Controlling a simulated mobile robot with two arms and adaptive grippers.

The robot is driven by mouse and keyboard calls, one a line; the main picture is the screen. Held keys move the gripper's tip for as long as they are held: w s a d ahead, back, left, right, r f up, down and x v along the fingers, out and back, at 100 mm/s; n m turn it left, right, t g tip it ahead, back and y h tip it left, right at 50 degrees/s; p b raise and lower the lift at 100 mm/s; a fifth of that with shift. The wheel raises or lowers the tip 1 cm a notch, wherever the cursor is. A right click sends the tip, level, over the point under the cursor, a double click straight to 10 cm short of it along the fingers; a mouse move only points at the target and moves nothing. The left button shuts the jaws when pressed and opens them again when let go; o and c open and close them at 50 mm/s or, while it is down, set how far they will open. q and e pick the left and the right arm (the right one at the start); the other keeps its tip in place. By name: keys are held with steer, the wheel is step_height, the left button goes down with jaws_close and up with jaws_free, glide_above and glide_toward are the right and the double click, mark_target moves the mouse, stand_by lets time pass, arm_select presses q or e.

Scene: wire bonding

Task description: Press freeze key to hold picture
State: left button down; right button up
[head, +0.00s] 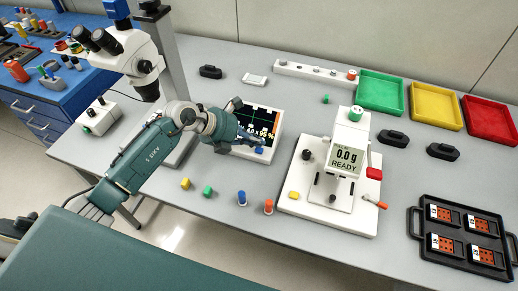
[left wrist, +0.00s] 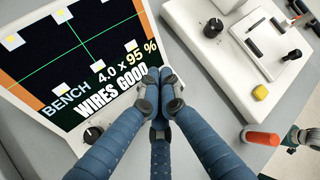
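The bench monitor (head: 268,117) stands on the table and its screen reads "4.0 x 95 %"; the left wrist view shows the screen (left wrist: 75,75) with "BENCH" and "WIRES GOOD". My left gripper (head: 261,149) is at the monitor's lower front edge. Its blue fingers meet at the tips (left wrist: 160,88), with nothing visible between them. They cover part of the lower bezel, right of a black knob (left wrist: 93,133). I cannot make out a freeze key; it may be hidden under the fingers. Contact with the panel cannot be told. I do not see my right gripper.
A white bonding station (head: 340,200) reading "0.0 g READY" stands right of the monitor. Small yellow, green, blue and orange pegs (head: 241,198) stand along the front. A microscope (head: 130,50) is at the left. Coloured trays (head: 435,107) and a black carrier tray (head: 415,222) are at the right.

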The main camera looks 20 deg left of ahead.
mark_target(257, 150)
stand_by(0.5)
arm_select(q)
steer(key=shift+f, duration=0.45)
steer(key=shift+f+b, duration=0.4)
steer(key=shift+b, duration=0.15)
stand_by(0.3)
steer(key=shift+r, duration=0.1)
steer(key=shift+r+p, duration=0.75)
step_height(257, 150, up, 5)
steer(key=p, duration=0.4)
stand_by(0.9)
